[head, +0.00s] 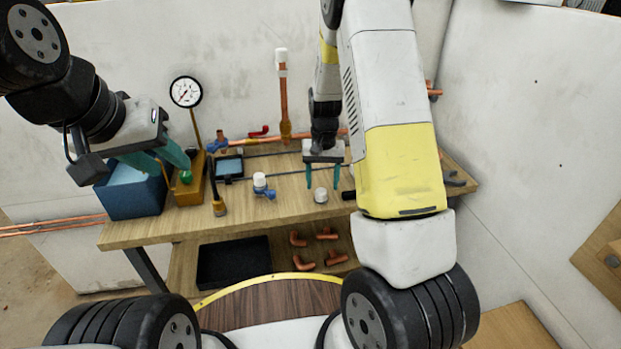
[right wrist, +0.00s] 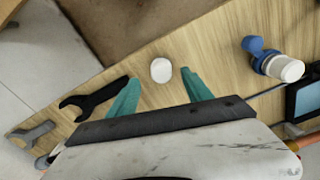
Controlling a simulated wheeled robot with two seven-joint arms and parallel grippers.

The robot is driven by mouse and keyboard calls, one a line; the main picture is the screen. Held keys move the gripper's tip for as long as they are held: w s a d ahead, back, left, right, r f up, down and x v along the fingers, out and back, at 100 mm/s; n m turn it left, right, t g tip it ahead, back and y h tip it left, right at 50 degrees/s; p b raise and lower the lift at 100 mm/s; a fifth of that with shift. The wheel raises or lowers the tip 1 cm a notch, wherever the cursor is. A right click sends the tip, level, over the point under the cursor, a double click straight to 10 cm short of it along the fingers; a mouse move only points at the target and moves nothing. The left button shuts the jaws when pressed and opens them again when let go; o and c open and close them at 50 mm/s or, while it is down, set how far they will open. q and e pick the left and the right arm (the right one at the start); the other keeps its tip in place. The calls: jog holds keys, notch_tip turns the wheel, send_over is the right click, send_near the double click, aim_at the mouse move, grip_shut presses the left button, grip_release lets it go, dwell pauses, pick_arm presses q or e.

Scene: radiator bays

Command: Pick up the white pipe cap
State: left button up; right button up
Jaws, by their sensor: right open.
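A small white pipe cap (head: 321,195) stands on the wooden workbench (head: 285,206) near its front edge. In the right wrist view the cap (right wrist: 161,70) lies in line with the gap between the fingertips. My right gripper (head: 322,180) is open and points down above and just behind the cap, apart from it. Its teal fingers (right wrist: 162,86) hold nothing. My left gripper (head: 173,168) is at the left, fingers apart, near the blue box and a green knob; I see nothing held in it.
A blue valve with a white top (head: 260,181) stands left of the cap. A black wrench (right wrist: 92,98) lies on its other side. Copper elbows (head: 305,264) lie on the lower shelf.

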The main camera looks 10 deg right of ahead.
aim_at(321, 190)
notch_tip(321, 190, down, 4)
jog(key=shift+a+f, duration=0.1)
jog(key=shift+a, duration=0.05)
jog(key=c, duration=1.1)
jog(key=shift+r, duration=0.5)
jog(key=r, duration=0.2)
jog(key=shift+s+a+r, duration=0.2)
jog(key=shift+s+r, duration=0.1)
jog(key=shift+r, duration=0.05)
jog(key=s+a+r, duration=0.1)
jog(key=s+a, duration=0.2)
jog(key=s, duration=0.4)
jog(key=s+a+r, duration=0.1)
jog(key=s+a, duration=0.2)
jog(key=s, duration=0.4)
jog(key=shift+a+r, duration=0.2)
jog(key=shift+r, duration=1.95)
